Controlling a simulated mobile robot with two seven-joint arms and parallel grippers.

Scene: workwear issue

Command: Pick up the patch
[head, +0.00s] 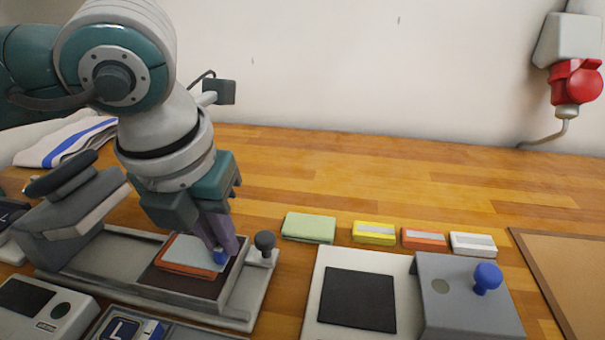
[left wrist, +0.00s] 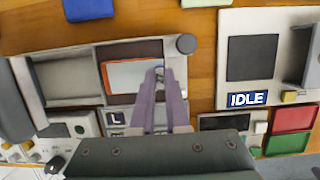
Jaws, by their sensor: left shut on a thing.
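The patch (head: 193,252) is a flat piece with a pale grey face and an orange edge. It lies at or just above the dark pad of the press-like machine (head: 245,300) at left. My left gripper (head: 220,257) points down with its fingertips shut on the patch's right edge. The left wrist view shows the patch (left wrist: 130,76) with the fingertips (left wrist: 159,73) at its right side. I cannot tell whether it is lifted clear of the pad. My right gripper is in neither view.
Green (head: 308,227), yellow (head: 373,234), orange (head: 423,238) and white (head: 473,244) pieces lie in a row behind. A white machine (head: 310,315) with a dark plate and a blue-knobbed grey block (head: 455,310) stands right.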

